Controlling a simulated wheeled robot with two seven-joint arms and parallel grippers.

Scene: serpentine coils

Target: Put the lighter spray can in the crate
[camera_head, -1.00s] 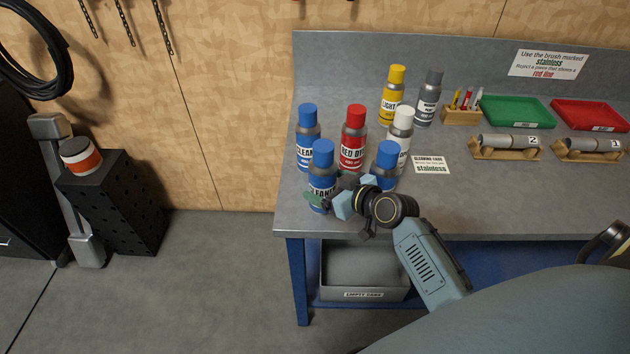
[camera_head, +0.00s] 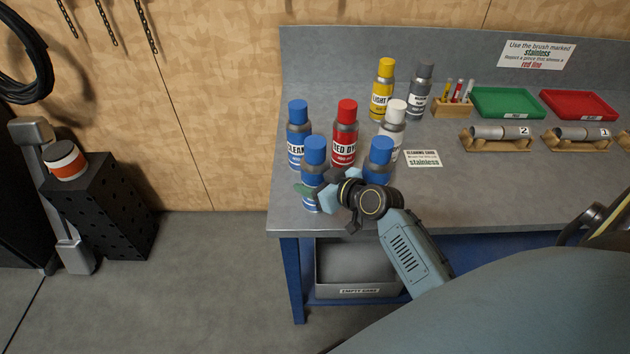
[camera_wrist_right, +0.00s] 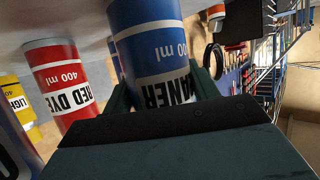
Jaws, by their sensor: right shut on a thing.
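Three blue-capped cleaner cans stand on the bench: a back-left one (camera_head: 298,130), a front-left one (camera_head: 314,152) and a front-right one (camera_head: 380,153). My right gripper (camera_head: 312,190) is shut on the front-left can, low on its body. In the right wrist view that can (camera_wrist_right: 155,50) sits between the green fingers, its label partly showing "ANER". It looks upright and at bench level; I cannot tell whether it is lifted. The front-right can is partly hidden behind my right wrist. The grey crate marked "EMPTY CANS" (camera_head: 359,291) is under the bench top. My left gripper is not in view.
A red dye can (camera_head: 344,140), a white-capped can (camera_head: 394,125), a yellow can (camera_head: 383,90) and a grey can (camera_head: 420,95) stand close behind. Green (camera_head: 507,102) and red (camera_head: 578,104) trays lie right. The bench's front edge is just below the cans.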

